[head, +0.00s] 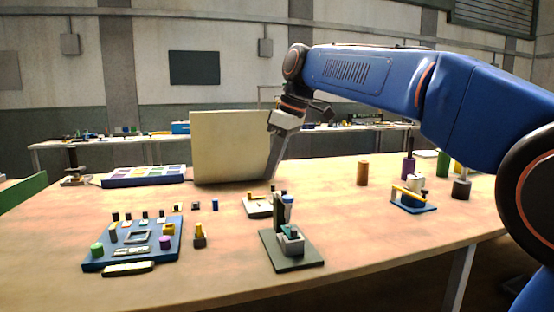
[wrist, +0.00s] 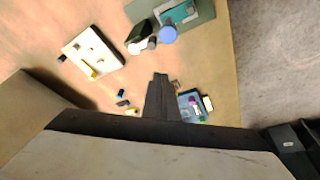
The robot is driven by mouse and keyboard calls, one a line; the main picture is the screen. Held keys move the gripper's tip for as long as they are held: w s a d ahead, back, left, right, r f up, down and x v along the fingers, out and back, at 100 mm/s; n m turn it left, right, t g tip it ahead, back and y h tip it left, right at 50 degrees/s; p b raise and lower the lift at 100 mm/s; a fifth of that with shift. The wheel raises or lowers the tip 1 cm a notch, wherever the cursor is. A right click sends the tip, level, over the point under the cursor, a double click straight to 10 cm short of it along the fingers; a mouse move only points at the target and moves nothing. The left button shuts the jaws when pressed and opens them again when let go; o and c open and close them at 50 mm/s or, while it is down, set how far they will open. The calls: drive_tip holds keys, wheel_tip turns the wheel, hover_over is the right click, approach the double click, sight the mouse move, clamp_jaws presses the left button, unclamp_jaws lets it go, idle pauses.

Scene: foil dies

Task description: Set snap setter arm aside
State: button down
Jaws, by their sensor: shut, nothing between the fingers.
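A small bench press that may be the snap setter (head: 290,243) stands upright on a dark green base plate (head: 308,256) at the table's front middle. It has a grey block, a teal part and a dark post with a blue top. In the wrist view its blue round top (wrist: 168,35) shows at the upper edge. I cannot tell for sure which part is the setter arm. My gripper (head: 271,177) points down behind the press, beside the right edge of a cream panel. Its fingers (wrist: 161,80) are shut and empty, apart from the press.
The cream panel (head: 230,148) stands behind the press. A white tray (head: 257,206) with small parts lies between. A blue board (head: 125,258) with pegs is at left. A blue base with a yellow lever (head: 408,193) and several cylinders stand at right. Bare table lies right of the press.

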sight(284, 201)
drive_tip(key=shift+s+d+f, duration=0.1)
drive_tip(key=shift+d+f, duration=0.25)
drive_tip(key=shift+f, duration=0.45)
drive_tip(key=shift+s+d+f, duration=0.15)
drive_tip(key=shift+d+f, duration=0.25)
drive_tip(key=shift+f, duration=0.45)
drive_tip(key=shift+s+d+f, duration=0.1)
drive_tip(key=shift+d+f, duration=0.25)
drive_tip(key=shift+f, duration=0.45)
